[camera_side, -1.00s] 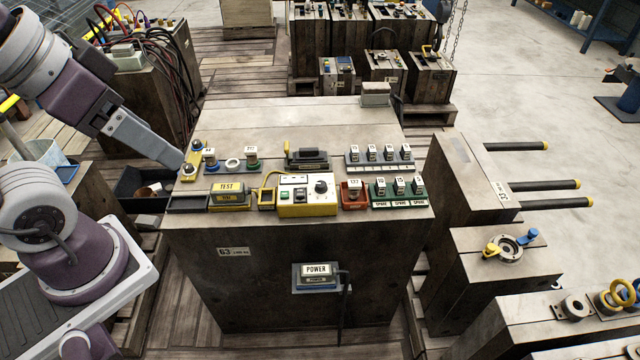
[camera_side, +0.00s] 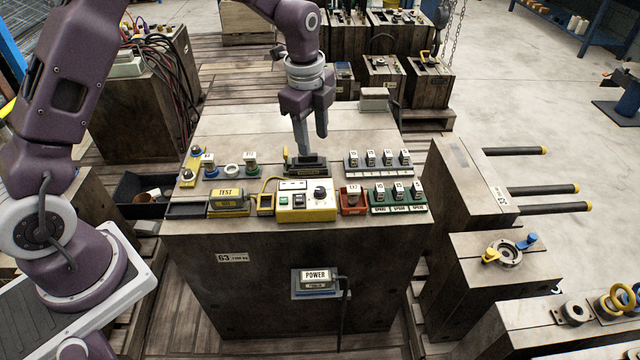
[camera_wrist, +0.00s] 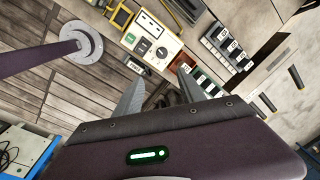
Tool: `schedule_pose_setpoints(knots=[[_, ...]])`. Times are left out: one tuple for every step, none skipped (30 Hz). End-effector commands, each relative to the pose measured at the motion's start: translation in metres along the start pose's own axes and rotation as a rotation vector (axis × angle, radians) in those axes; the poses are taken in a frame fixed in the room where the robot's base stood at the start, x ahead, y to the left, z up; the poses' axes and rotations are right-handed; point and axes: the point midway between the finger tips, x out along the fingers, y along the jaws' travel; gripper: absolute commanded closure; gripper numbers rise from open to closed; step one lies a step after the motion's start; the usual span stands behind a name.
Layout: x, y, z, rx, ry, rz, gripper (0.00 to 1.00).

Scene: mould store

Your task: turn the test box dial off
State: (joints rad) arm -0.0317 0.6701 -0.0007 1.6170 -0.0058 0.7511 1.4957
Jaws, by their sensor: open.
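The test box (camera_side: 300,208) is a yellow and white box near the front edge of the wooden block's top. Its black dial (camera_side: 320,192) sits at the box's right, with a green button and a dark switch to its left. In the wrist view the test box (camera_wrist: 146,34) lies beyond my fingers, and the dial (camera_wrist: 161,52) shows on it; its setting is too small to read. My gripper (camera_side: 313,143) points down, open and empty, above the block behind the test box. In the wrist view my gripper's two fingers (camera_wrist: 160,95) stand apart.
A dark device (camera_side: 305,164) stands behind the test box, close under my fingers. A yellow TEST block (camera_side: 229,199) is to the left. A red holder (camera_side: 352,202) and green SPARE rack (camera_side: 399,200) stand close on the right. A POWER unit (camera_side: 317,284) is on the front face.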

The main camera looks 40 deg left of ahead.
Motion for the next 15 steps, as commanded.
schedule_pose_setpoints(knots=[[0.032,-0.006,0.001,0.080,-0.001,0.031,0.53],[0.047,-0.009,0.001,0.129,0.000,0.043,0.53],[0.064,-0.012,0.001,0.183,0.001,0.056,0.53],[0.075,-0.013,0.002,0.216,0.002,0.064,0.53],[0.083,-0.014,0.002,0.241,0.004,0.069,0.53],[0.091,-0.015,0.002,0.266,0.005,0.074,0.53],[0.095,-0.015,0.002,0.277,0.005,0.076,0.53],[0.100,-0.015,0.002,0.284,0.006,0.078,0.53],[0.106,-0.014,0.002,0.289,0.006,0.080,0.53],[0.111,-0.013,0.002,0.290,0.006,0.081,0.53],[0.117,-0.013,0.002,0.289,0.006,0.080,0.53],[0.125,-0.012,0.002,0.287,0.006,0.081,0.53],[0.132,-0.011,0.002,0.287,0.006,0.081,0.53],[0.137,-0.011,0.002,0.287,0.005,0.081,0.53],[0.144,-0.010,0.003,0.287,0.005,0.080,0.53]])
